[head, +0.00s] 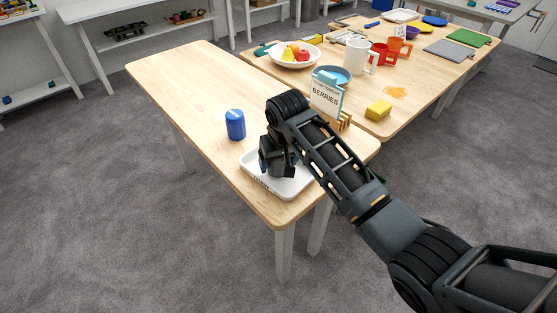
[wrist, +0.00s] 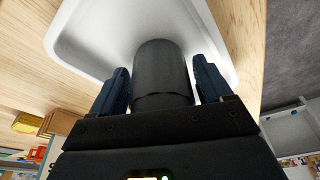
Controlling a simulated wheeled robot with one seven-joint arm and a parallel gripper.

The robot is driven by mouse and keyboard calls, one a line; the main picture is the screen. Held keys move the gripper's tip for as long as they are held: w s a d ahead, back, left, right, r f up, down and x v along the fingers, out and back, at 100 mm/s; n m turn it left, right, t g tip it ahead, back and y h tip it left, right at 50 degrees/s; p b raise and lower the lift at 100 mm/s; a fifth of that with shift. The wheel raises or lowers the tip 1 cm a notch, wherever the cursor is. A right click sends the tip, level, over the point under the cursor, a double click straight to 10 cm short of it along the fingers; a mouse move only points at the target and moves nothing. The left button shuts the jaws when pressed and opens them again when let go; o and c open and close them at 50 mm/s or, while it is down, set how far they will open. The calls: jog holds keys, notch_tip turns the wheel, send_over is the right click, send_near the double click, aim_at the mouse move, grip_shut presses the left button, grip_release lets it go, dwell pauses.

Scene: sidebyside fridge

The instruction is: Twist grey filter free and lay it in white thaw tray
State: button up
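The grey filter (wrist: 161,70) is a dark cylinder between the two fingers of my gripper (wrist: 160,75) in the wrist view. A pale gap shows between it and the right finger, and a thin one on the left. My gripper (head: 276,165) is pointed down over the white thaw tray (head: 294,188) in the head view, where it hides the filter. The tray fills the upper part of the wrist view (wrist: 90,30). The filter's far end is over the tray floor and seems to rest on it; exact contact is hard to tell.
A blue canister (head: 235,125) stands left of the tray on the wooden table (head: 190,80). A "BERRIES" sign (head: 326,95) stands behind my arm. A second table holds a fruit bowl (head: 295,56), mugs and a yellow block (head: 378,110). The table's far left part is clear.

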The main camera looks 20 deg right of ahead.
jog(key=shift+o, duration=1.2)
jog(key=shift+v, duration=3.9)
